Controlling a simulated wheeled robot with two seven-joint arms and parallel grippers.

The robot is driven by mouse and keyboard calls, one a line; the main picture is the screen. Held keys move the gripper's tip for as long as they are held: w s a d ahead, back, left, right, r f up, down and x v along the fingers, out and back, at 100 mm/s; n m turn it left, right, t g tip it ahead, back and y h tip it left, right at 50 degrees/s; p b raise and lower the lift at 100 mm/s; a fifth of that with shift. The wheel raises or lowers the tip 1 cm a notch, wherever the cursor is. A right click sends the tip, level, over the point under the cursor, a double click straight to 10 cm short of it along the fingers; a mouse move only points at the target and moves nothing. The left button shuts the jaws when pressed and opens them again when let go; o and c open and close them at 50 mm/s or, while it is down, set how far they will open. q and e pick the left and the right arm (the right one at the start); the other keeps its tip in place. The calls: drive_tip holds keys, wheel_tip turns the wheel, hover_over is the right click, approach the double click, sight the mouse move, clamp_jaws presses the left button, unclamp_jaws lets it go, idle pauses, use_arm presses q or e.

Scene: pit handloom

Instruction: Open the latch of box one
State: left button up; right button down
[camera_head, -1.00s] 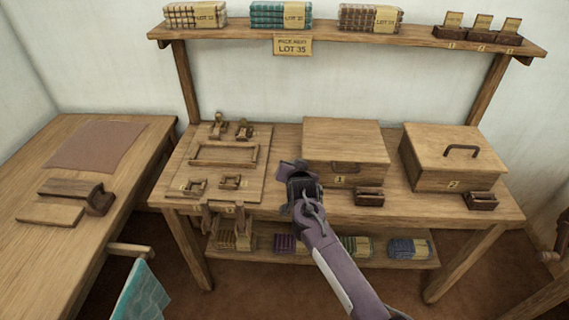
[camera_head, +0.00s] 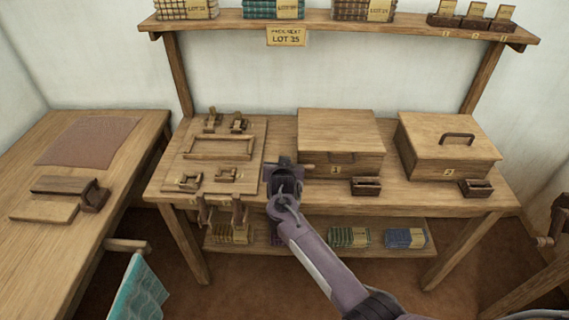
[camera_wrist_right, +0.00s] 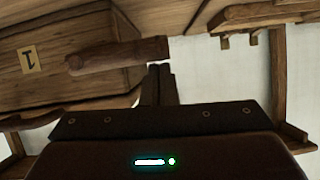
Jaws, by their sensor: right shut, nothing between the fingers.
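Box one (camera_head: 340,130) is a wooden chest with a label "1", in the middle of the bench in the head view. In the right wrist view its front (camera_wrist_right: 25,80) and label show upside down at the left. A brown wooden bar, seemingly the latch (camera_wrist_right: 118,55), lies across the box front. My right gripper (camera_head: 284,163) is shut and empty at the box's front left corner. In the right wrist view its fingertips (camera_wrist_right: 160,72) are close to the bar's end; I cannot tell whether they touch. The left gripper is not in view.
Box two (camera_head: 450,145), with a dark handle, stands to the right. Small dark holders (camera_head: 366,187) sit before both boxes. A board (camera_head: 215,160) with wooden fittings lies left of the gripper. A shelf (camera_head: 340,27) with cloth bundles runs above the bench (camera_head: 420,200).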

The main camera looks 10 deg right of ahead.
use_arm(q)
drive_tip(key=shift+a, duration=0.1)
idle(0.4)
